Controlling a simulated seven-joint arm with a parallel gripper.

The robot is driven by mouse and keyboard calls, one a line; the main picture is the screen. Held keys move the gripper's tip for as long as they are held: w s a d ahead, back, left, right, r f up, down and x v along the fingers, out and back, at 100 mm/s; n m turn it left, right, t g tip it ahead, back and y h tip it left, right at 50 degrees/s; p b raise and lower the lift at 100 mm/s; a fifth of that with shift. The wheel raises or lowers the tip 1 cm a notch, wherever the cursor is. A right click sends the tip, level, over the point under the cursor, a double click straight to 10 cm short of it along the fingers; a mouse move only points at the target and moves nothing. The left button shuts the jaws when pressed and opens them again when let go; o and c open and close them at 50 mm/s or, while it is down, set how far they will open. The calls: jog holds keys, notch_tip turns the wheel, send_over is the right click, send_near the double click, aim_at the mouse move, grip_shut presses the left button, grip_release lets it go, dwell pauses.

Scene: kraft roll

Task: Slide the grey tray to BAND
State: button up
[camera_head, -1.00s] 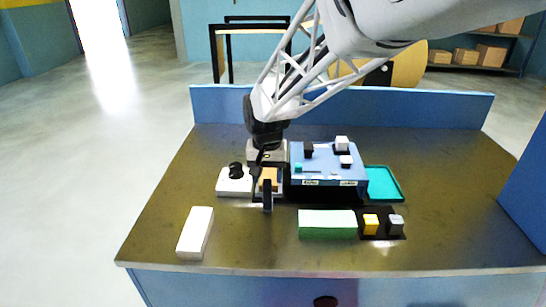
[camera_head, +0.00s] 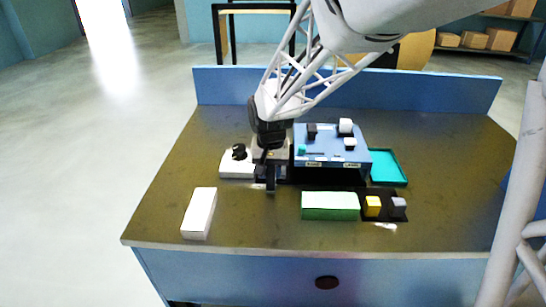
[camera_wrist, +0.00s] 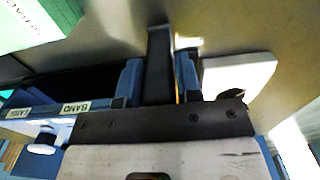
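My gripper (camera_head: 270,184) points down at the left end of the blue shelf unit (camera_head: 332,148). Its dark fingers (camera_wrist: 160,65) look closed together in the wrist view. The grey tray is mostly hidden behind my gripper; blue-grey pieces stand on both sides of the fingers in the wrist view, and I cannot tell whether they are tray walls. A thin orange strip shows beside the fingers. The BAND label (camera_wrist: 76,107) is on the shelf edge near my gripper, with a second label (camera_wrist: 28,112) farther along; the BAND label is small in the head view (camera_head: 313,164).
A white block with a black knob (camera_head: 237,165) is left of my gripper. A white box (camera_head: 199,213) lies front left, a green box (camera_head: 330,207) in front. Yellow (camera_head: 373,206) and grey cubes sit on a dark pad. A teal tray (camera_head: 387,168) is right.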

grip_shut()
jog(key=d, duration=1.2)
jog(key=shift+o, duration=2.3)
grip_release()
jog(key=shift+r, duration=0.1)
